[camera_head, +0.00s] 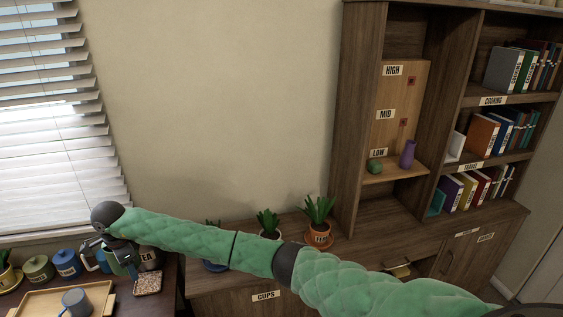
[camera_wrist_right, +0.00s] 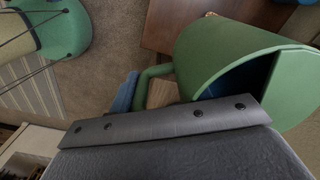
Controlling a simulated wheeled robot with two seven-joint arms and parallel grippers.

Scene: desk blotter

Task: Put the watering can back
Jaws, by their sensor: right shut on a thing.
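My right gripper (camera_head: 112,249) is at the far left in the head view, over the back of the desk. It is shut on a green vessel (camera_head: 118,264), apparently the watering can, which is mostly hidden by the gripper and arm. In the right wrist view, the vessel (camera_wrist_right: 220,60) is a large green cylinder with a wide rim and a dark blue inside. A curved green part (camera_wrist_right: 152,78) comes off its side by the gripper's grey finger. I cannot tell whether its bottom touches the desk. My left gripper is not in view.
A green canister (camera_head: 38,268), a blue canister (camera_head: 67,263) and a dark labelled canister (camera_head: 150,259) stand close around the gripper. A seed tray (camera_head: 147,283) and a wooden tray (camera_head: 40,303) with a blue-grey mug (camera_head: 76,301) lie in front. Potted plants (camera_head: 319,229) stand on the low cabinet.

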